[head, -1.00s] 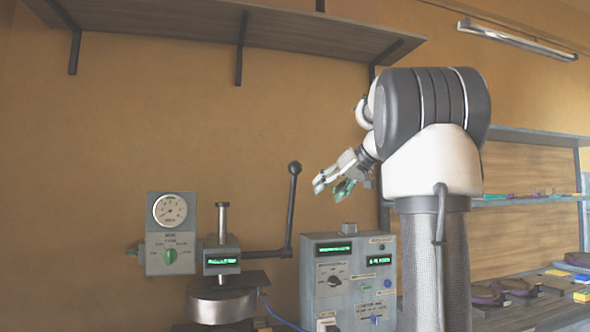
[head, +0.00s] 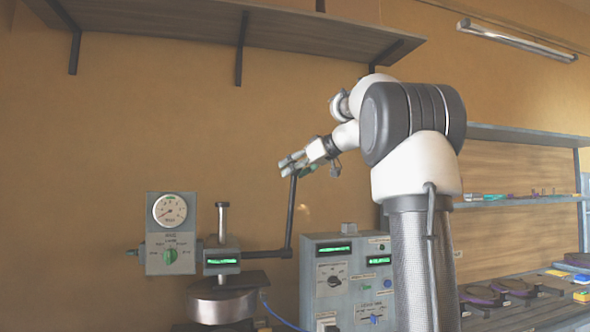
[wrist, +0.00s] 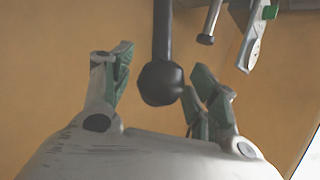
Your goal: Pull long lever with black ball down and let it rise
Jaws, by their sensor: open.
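The long lever (head: 291,215) stands nearly upright at the right of the press (head: 221,290), joined to it by a horizontal dark arm. In the head view its top end is hidden by my gripper (head: 293,165). In the wrist view the black ball (wrist: 161,83) sits between the spread fingers of my gripper (wrist: 158,88), closer to the right finger. The jaws are open, and the green-padded fingers are not closed on the ball. I cannot tell whether the right finger touches it.
A gauge box (head: 170,235) is at the press's left. A grey control box (head: 345,275) with green displays stands right of the lever, under my arm. A wall shelf (head: 200,32) hangs above. Racks (head: 520,203) with small parts are at the right.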

